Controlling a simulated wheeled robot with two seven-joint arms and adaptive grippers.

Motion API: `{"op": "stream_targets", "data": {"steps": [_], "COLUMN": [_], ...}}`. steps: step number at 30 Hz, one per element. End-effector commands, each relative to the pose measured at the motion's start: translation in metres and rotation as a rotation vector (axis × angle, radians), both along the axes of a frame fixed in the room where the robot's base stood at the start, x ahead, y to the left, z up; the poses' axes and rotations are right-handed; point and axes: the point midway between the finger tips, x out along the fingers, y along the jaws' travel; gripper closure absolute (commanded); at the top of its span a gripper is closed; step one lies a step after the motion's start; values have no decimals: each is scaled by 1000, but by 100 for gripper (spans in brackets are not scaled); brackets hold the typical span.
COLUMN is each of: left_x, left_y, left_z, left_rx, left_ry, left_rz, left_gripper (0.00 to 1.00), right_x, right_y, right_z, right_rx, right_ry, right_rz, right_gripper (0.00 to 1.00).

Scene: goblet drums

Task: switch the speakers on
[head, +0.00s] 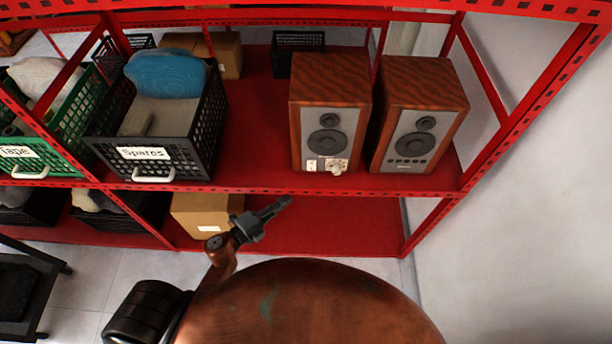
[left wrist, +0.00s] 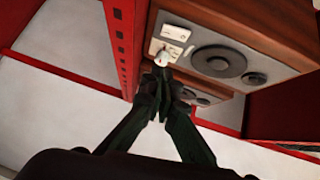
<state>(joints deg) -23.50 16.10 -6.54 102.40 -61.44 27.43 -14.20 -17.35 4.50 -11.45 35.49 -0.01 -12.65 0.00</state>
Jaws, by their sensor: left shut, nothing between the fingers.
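Two wood-cased speakers stand upright side by side on the red shelf. The left speaker (head: 330,90) has a pale control panel (head: 313,165) with a light knob (head: 336,170) low on its front; the right speaker (head: 421,90) shows no such knob. No lit lamp can be made out. My left gripper (head: 286,201) is shut and empty, in front of the shelf's front edge and below the left speaker. In the left wrist view its closed fingertips (left wrist: 162,78) appear just under the knob (left wrist: 164,58); whether they touch cannot be told. My right gripper is out of view.
The red shelf's front beam (head: 270,188) runs below the speakers. A black crate (head: 205,140) labelled Spares and a green crate (head: 85,125) stand left. A red post (head: 520,125) and white wall (head: 540,220) are right.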

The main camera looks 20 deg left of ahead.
Motion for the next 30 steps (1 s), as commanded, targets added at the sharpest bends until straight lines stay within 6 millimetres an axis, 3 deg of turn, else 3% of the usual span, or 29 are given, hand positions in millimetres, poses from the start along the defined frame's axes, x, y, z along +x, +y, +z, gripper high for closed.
{"op": "stream_targets", "data": {"steps": [9, 14, 27, 30], "left_x": [1, 13, 88, 104], "left_y": [0, -6, -48, -44], "left_z": [0, -1, -8, -10], "left_rx": [-1, -3, -4, -3], "left_ry": [1, 0, 0, 1], "left_rz": [1, 2, 2, 4], "left_gripper": [100, 100, 100, 100], "right_x": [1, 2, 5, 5], "right_y": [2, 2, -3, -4], "right_z": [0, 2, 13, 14], "right_rx": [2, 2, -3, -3], "right_ry": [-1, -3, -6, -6], "right_rz": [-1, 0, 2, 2], "right_gripper": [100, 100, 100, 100]}}
